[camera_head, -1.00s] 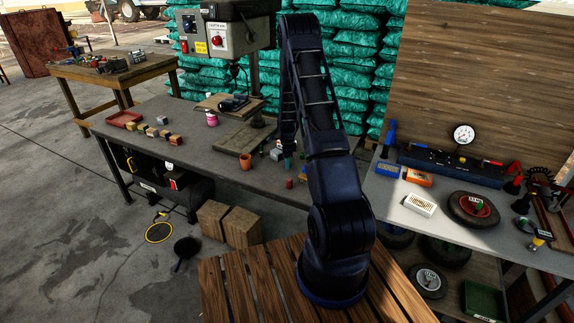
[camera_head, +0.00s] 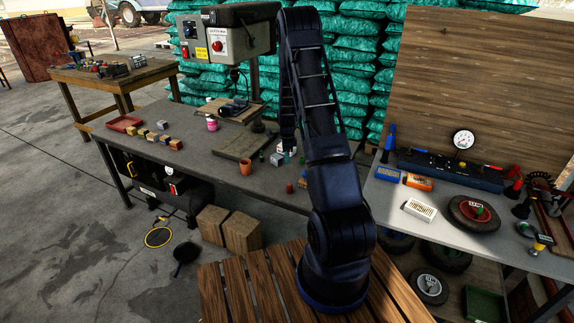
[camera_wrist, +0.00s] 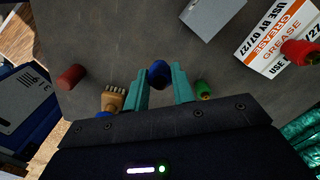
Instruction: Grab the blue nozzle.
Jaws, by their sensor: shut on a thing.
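The blue nozzle (camera_wrist: 158,73) shows in the wrist view between the teal fingertips of my gripper (camera_wrist: 161,82). My gripper is shut on it, and the fingers hide part of its sides. In the head view my gripper (camera_head: 288,143) is over the right part of the grey workbench (camera_head: 215,168). The nozzle is too small to make out there.
Close by in the wrist view are a brush (camera_wrist: 114,98), a red cylinder (camera_wrist: 71,76), a green-and-red piece (camera_wrist: 203,90), a grey block (camera_wrist: 214,14) and a grease box (camera_wrist: 275,38). A drill press (camera_head: 228,38) stands behind, left of my arm.

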